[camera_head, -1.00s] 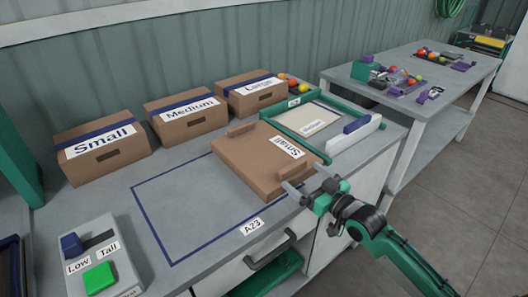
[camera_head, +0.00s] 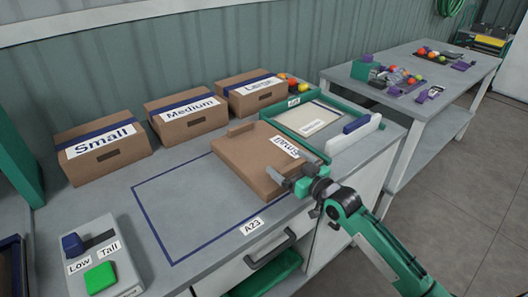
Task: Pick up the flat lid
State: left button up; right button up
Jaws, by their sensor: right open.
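The flat lid (camera_head: 245,160) is a brown cardboard piece with a white "Small" label, lying on the grey bench in the middle of the view. It has a raised tab (camera_head: 241,130) at its far edge and another (camera_head: 276,178) at its near right edge. My right gripper (camera_head: 289,177) is open at that near right tab and covers part of the lid's corner. I cannot tell whether the fingers touch it. My left gripper is not in view.
Boxes labelled Small (camera_head: 103,148), Medium (camera_head: 187,117) and Large (camera_head: 252,93) stand along the wall. A green-framed tray (camera_head: 330,150) adjoins the lid's right side. A blue-outlined area (camera_head: 185,215) is bare on the left. A control box (camera_head: 100,262) stands at the front left.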

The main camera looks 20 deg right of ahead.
jog(key=c, duration=0.7)
jog(key=shift+r, duration=0.1)
jog(key=shift+c, duration=0.2)
